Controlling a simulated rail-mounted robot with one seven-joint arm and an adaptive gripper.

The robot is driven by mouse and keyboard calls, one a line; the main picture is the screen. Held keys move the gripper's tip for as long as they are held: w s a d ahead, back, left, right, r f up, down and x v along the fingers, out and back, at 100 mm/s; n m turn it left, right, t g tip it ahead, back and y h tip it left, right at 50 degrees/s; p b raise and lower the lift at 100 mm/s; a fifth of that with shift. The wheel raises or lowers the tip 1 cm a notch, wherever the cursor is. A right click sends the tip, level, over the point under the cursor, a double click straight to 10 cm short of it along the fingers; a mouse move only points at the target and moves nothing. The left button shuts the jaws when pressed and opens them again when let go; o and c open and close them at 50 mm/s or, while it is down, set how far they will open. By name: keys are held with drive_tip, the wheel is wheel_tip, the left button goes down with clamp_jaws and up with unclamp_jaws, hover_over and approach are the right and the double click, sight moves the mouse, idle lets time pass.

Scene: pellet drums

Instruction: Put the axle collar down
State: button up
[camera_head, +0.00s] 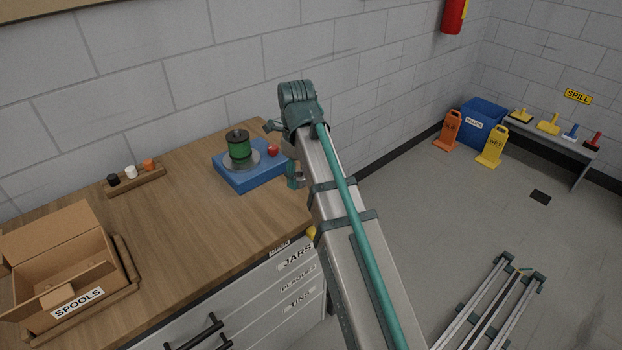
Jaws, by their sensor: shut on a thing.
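My arm reaches over the right end of the wooden bench, and its links cover most of my gripper. A small teal part at what seems to be my gripper (294,176) shows left of the arm, just right of the blue base. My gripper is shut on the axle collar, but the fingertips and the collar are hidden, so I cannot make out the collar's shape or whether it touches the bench. A green spool with a dark top (239,146) stands upright on a grey round plate (241,161) on the blue base (246,181). A red ball-like knob (273,150) is beside it.
An open cardboard box labelled SPOOLS (70,262) stands at the bench's left. A wooden rack (134,180) holds black, white and orange pieces near the wall. The bench top (195,225) between them is clear. Labelled drawers (296,282) are below its front edge.

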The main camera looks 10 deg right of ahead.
drive_tip(key=w+d+f+p, duration=0.1)
drive_tip(key=w+f, duration=0.2)
drive_tip(key=w, duration=0.1)
drive_tip(key=w+d+f+p, duration=0.1)
drive_tip(key=w+f, duration=0.2)
drive_tip(key=w+d+f+p, duration=0.1)
drive_tip(key=w+f, duration=0.1)
drive_tip(key=w, duration=0.2)
drive_tip(key=shift+w+d+f+p, duration=0.2)
drive_tip(key=shift+w+f+p, duration=0.15)
drive_tip(key=shift+f, duration=0.05)
drive_tip(key=shift+w+f+p, duration=0.15)
drive_tip(key=shift+f+p, duration=0.2)
drive_tip(key=shift+f, duration=1.4)
drive_tip(key=shift+f, duration=0.15)
drive_tip(key=o, duration=1.2)
drive_tip(key=shift+c, duration=0.2)
wheel_tip(320, 180, up, 12)
drive_tip(key=b, duration=0.2)
drive_tip(key=shift+r+b, duration=0.2)
drive_tip(key=shift+b, duration=0.1)
